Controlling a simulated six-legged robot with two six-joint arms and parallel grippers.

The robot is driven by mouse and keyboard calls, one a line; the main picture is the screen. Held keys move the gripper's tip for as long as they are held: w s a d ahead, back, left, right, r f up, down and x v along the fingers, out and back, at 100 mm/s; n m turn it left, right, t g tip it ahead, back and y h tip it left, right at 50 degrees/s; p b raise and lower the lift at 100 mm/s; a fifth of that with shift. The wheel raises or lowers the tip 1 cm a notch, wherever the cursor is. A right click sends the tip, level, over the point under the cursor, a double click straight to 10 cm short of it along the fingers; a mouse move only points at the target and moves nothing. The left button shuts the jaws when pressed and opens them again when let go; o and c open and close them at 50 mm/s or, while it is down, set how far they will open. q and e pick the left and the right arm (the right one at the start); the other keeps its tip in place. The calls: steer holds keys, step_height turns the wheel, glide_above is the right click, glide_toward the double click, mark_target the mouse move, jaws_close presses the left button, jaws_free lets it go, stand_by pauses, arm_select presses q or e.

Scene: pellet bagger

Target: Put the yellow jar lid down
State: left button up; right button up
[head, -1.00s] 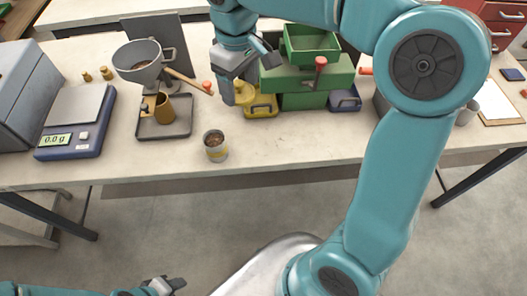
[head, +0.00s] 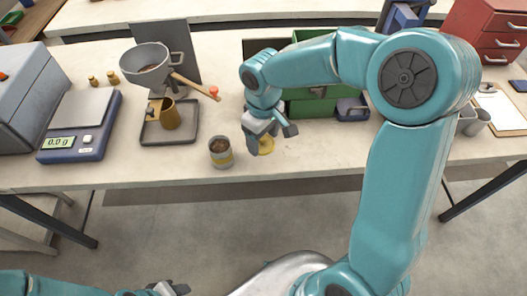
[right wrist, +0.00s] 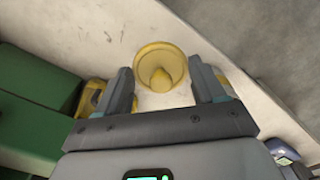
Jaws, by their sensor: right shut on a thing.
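The yellow jar lid (head: 267,145) is a round disc with a knob. My right gripper (head: 270,138) is shut on it, near the front of the bench. In the right wrist view the lid (right wrist: 160,62) sits between the two fingertips (right wrist: 162,85), knob towards the camera. I cannot tell whether the lid touches the bench top. An open jar (head: 221,153) with a yellow band and brown pellets inside stands just left of the gripper. My left gripper (head: 170,288) is at the bottom edge, partly cut off, away from the bench.
Behind the gripper are green bins (head: 312,100) and a blue-grey box (head: 353,109). A yellow item (right wrist: 92,97) shows beside the bins in the wrist view. Left are a grey tray (head: 152,134), funnel (head: 146,64) and scale (head: 78,125).

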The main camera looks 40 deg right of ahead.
mark_target(263, 160)
steer(key=shift+a+f, duration=0.1)
steer(key=shift+f, duration=3.1)
steer(key=shift+s, duration=0.1)
steer(key=shift+f, duration=0.15)
steer(key=o, duration=1.1)
step_height(263, 160, up, 12)
steer(key=shift+r, duration=0.25)
steer(key=shift+f, duration=0.1)
